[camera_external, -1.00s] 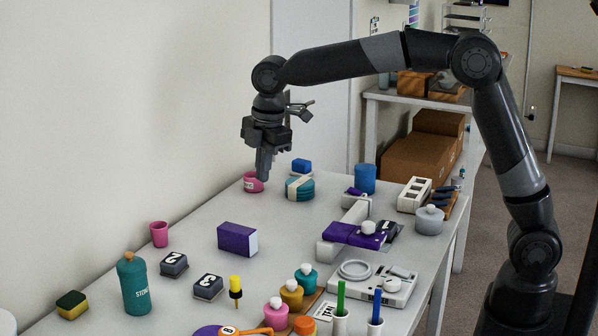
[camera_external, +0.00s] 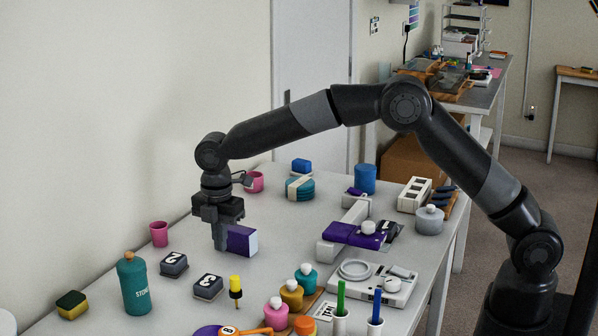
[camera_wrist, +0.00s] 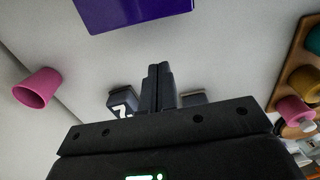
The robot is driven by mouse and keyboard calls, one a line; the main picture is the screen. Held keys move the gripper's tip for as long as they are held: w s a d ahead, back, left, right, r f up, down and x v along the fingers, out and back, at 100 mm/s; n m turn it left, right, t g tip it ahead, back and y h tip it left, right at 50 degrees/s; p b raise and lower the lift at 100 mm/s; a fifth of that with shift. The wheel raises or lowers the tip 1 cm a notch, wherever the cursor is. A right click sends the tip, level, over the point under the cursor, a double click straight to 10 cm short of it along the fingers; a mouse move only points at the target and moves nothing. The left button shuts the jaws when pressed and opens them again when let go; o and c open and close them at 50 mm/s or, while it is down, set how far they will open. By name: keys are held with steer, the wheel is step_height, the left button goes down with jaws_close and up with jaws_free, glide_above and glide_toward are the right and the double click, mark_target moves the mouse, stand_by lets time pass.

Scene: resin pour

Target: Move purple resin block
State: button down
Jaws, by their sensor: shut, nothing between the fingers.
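The purple block (camera_external: 242,239), with a pale right end face, lies on the table left of centre. In the wrist view the purple block (camera_wrist: 130,12) is at the top edge, partly cut off. My gripper (camera_external: 220,246) points down over the left end of the block and hides that part in the external view. In the wrist view the fingers of my gripper (camera_wrist: 158,70) are shut together with nothing between them. A gap shows there between the fingertips and the block.
Two dark numbered blocks (camera_external: 174,264) (camera_external: 208,287) and a pink cup (camera_external: 159,234) stand near my gripper. A teal bottle (camera_external: 134,285) is at front left. A purple-topped fixture (camera_external: 350,235) and several small jars (camera_external: 292,293) are to the right.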

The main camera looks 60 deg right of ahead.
mark_target(271, 222)
step_height(271, 222, down, 4)
steer(key=shift+d+r, duration=0.15)
steer(key=shift+r, duration=0.1)
steer(key=d, duration=0.2)
steer(key=shift+d+r, duration=0.2)
steer(key=shift+d, duration=0.7)
steer(key=d, duration=2)
steer(key=shift+d, duration=0.25)
steer(key=shift+a, duration=0.1)
